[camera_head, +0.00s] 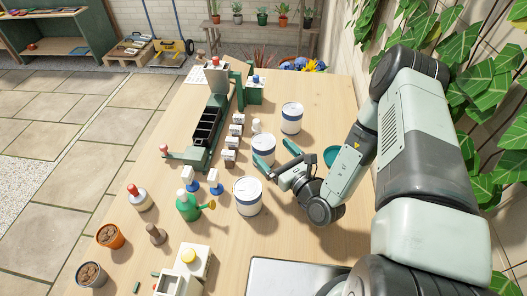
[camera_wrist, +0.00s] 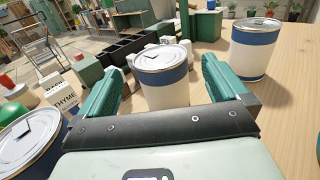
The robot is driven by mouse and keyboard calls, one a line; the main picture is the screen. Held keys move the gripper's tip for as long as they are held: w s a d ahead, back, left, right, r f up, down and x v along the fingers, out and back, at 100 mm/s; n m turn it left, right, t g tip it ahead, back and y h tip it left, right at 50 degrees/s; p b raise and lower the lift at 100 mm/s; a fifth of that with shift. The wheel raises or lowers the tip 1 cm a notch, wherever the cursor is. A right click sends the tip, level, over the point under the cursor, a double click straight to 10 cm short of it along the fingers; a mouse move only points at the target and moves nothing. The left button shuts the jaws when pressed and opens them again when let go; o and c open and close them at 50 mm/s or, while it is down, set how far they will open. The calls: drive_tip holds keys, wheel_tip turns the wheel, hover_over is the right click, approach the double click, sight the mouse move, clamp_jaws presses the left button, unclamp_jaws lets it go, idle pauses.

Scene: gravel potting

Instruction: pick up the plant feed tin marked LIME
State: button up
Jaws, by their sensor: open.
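Three white tins with blue bands and metal lids stand on the table; I cannot read LIME on any. The middle tin (camera_head: 264,143) is just ahead of my gripper (camera_head: 273,152). In the wrist view this middle tin (camera_wrist: 161,88) appears between the two green fingers of my gripper (camera_wrist: 159,70), which are open and empty. The far tin (camera_head: 291,118) also shows in the wrist view (camera_wrist: 254,50), to the right. The near tin (camera_head: 248,196) is beside my gripper and shows partly at the wrist view's lower left (camera_wrist: 27,140).
Small boxes (camera_head: 231,150) and a long green tray with dark compartments (camera_head: 208,125) stand left of the tins. A teal bowl (camera_head: 331,154) lies behind my arm. The table's right side is fairly clear.

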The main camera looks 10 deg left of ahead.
sight(260, 137)
drive_tip(key=shift+x, duration=3.8)
drive_tip(key=shift+r, duration=0.1)
drive_tip(key=shift+c, duration=0.3)
